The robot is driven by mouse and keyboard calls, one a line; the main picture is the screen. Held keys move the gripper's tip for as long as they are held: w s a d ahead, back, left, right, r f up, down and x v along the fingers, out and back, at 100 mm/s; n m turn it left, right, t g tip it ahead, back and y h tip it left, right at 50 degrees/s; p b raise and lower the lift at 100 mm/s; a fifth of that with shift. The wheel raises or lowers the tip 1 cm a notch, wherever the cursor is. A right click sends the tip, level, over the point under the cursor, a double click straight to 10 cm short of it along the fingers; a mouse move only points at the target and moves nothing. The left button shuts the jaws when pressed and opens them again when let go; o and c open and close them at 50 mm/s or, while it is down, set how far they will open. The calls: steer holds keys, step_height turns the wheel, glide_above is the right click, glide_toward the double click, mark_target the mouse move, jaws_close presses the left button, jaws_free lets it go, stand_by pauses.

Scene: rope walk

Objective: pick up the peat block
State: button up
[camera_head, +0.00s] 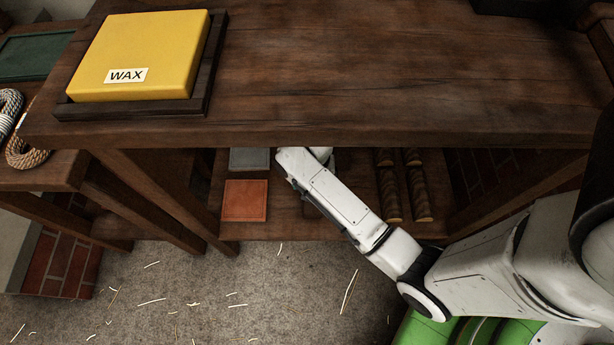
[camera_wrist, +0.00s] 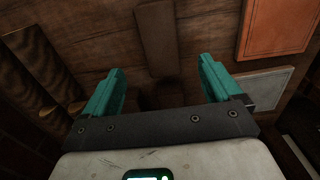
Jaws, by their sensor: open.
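A plain brown block (camera_wrist: 156,38), which looks like the peat block, lies on the wooden lower shelf in the wrist view. Its near end fades into dark shadow between my fingers. My gripper (camera_wrist: 160,68) is open, with its teal fingers spread to either side of the shadowed near end. I cannot tell how far above the shelf the fingers are. In the head view my arm reaches under the tabletop and hides the fingers and most of the block.
The tabletop (camera_head: 400,75) overhangs the lower shelf and carries a yellow wax block (camera_head: 140,50) in a dark tray. On the shelf, an orange-red slab (camera_head: 245,200) and a grey slab (camera_head: 249,159) lie left of my arm. Dark ridged rolls (camera_head: 388,190) lie to its right.

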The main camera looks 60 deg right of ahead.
mark_target(310, 211)
step_height(310, 211, down, 4)
steer(key=shift+f+b, duration=0.2)
steer(key=shift+b, duration=0.65)
steer(key=f+b, duration=0.2)
steer(key=f, duration=0.1)
steer(key=f+b, duration=0.1)
steer(key=f, duration=0.1)
steer(key=shift+a, duration=0.25)
steer(key=shift+r, duration=0.1)
steer(key=c, duration=1.1)
